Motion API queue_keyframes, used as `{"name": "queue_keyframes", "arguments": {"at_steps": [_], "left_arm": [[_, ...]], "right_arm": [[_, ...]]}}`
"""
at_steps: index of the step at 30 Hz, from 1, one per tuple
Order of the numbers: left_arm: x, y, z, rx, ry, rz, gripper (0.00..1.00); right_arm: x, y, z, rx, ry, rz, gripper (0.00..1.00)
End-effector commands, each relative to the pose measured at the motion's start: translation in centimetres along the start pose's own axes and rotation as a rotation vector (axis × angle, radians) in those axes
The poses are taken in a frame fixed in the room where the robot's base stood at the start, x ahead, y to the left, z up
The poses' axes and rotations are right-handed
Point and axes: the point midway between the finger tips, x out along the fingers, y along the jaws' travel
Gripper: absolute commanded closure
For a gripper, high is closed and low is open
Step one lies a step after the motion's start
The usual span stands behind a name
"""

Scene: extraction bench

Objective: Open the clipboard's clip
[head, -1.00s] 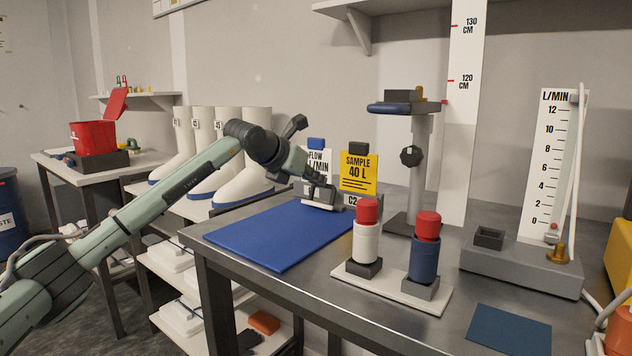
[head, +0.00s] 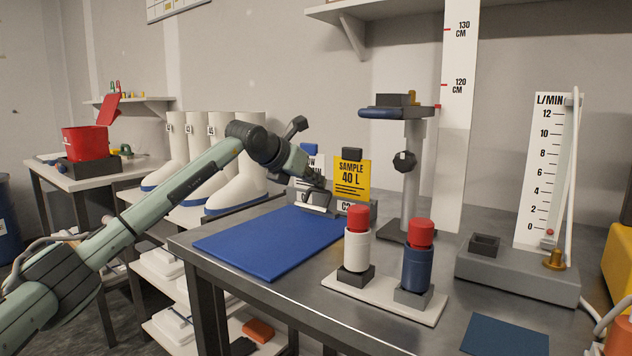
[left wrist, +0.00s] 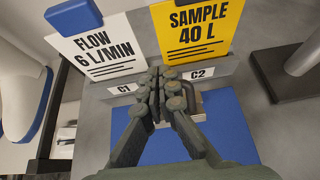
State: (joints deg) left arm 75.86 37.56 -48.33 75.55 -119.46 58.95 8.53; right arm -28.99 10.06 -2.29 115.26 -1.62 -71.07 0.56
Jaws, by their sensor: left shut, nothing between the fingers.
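The clipboard is a blue board (head: 262,242) lying flat on the bench, with a pale metal clip (head: 317,201) at its far end. The clip's plate looks tilted up, though my gripper partly covers it. My left gripper (head: 316,182) is shut and empty, just above and behind the clip; I cannot tell whether they touch. In the left wrist view the shut fingers (left wrist: 160,85) cover most of the clip, and the blue board (left wrist: 228,132) shows beneath. My right gripper is not in view.
Close behind the clip stand a yellow sample card (head: 351,178) and a white flow card (left wrist: 97,50) in grey holders. To the right are a white base (head: 385,298) with two red-capped cylinders, a post stand (head: 412,170) and a flow meter (head: 545,170).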

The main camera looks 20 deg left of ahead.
Motion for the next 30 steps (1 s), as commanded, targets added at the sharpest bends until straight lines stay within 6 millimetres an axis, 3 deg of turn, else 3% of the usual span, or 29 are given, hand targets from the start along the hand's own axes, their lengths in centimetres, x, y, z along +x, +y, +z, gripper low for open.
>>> {"name": "queue_keyframes", "arguments": {"at_steps": [30], "left_arm": [[-0.01, 0.03, -0.01, 0.0, 0.0, 0.0, 1.0]], "right_arm": [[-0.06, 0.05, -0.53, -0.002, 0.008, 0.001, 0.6]]}}
